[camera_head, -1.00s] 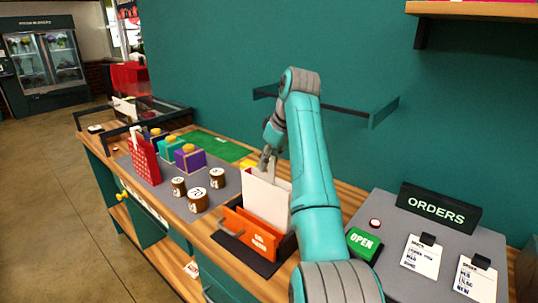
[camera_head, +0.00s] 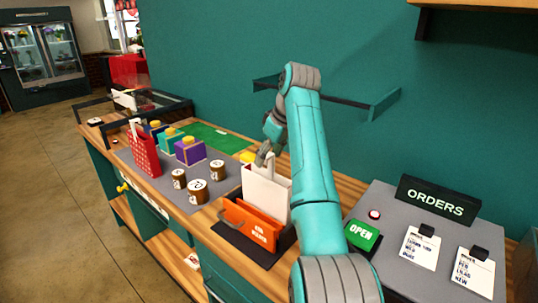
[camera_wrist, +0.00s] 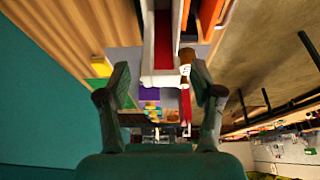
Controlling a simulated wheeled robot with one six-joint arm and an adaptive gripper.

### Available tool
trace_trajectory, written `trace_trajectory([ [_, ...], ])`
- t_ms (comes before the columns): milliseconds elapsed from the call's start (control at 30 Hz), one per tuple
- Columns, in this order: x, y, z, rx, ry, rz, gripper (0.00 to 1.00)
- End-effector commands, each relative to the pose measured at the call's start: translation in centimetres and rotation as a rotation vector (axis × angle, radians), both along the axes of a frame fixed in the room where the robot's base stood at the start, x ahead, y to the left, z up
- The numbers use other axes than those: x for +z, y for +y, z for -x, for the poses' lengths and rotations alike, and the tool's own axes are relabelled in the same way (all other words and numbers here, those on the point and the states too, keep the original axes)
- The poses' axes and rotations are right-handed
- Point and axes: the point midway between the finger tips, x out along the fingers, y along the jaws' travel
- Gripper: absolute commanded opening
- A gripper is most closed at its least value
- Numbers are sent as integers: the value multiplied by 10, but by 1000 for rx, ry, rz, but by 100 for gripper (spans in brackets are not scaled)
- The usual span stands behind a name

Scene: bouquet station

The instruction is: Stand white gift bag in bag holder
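The white gift bag (camera_head: 266,188) stands upright in the bag holder (camera_head: 250,223), behind its orange labelled front panel. A pale handle shows at the top of the bag. My gripper (camera_head: 263,156) is at the bag's upper edge. In the wrist view my gripper (camera_wrist: 160,84) has its two fingers spread, with the bag's white rim (camera_wrist: 148,50) between them and a visible gap on either side. A red strip shows inside the rim in that view. The bag's lower part is hidden by the holder panel, and my arm covers part of its right side.
Several small brown jars (camera_head: 197,191) stand left of the holder. A red patterned bag (camera_head: 145,155) and colored boxes (camera_head: 190,150) are further left. A green OPEN sign (camera_head: 362,235) and order cards (camera_head: 420,248) lie to the right. A wall shelf (camera_head: 340,98) is behind my arm.

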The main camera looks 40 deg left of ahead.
Motion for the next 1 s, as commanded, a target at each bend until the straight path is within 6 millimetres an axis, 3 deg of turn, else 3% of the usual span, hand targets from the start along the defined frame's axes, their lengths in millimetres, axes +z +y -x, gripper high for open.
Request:
trace_trajectory([
  [267,2,-1,0,0,0,0,66],
  [700,57,-23,2,0,-1,0,66],
  [1000,69,-29,3,0,0,0,66],
])
